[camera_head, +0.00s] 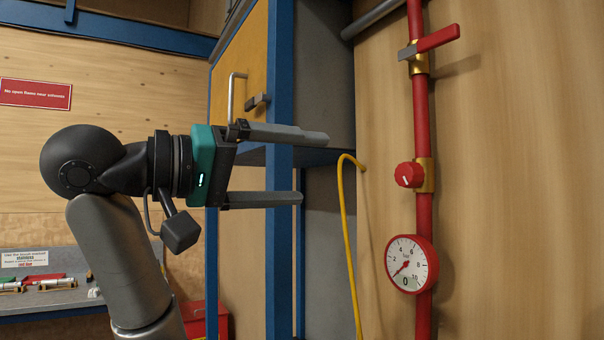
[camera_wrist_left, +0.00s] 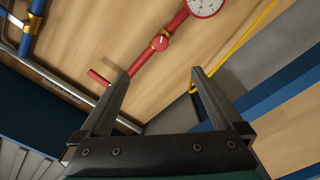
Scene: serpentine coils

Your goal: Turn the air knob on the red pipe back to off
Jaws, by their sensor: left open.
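The red air knob (camera_head: 409,174) sits on a brass fitting on the vertical red pipe (camera_head: 422,120). A white mark shows on its face. Below it is a round gauge (camera_head: 412,263), its needle pointing to the lower left near zero. A red lever (camera_head: 430,43) is on the pipe above. My left gripper (camera_head: 316,168) is open and empty, left of the knob and clearly apart from it. In the left wrist view the knob (camera_wrist_left: 160,43) shows beyond and between the open fingers (camera_wrist_left: 156,82). My right gripper is in neither view.
A yellow hose (camera_head: 346,230) hangs between my left gripper and the pipe. A yellow cabinet door (camera_head: 240,75) with a blue frame stands behind the gripper. A grey bench (camera_head: 55,297) is at lower left.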

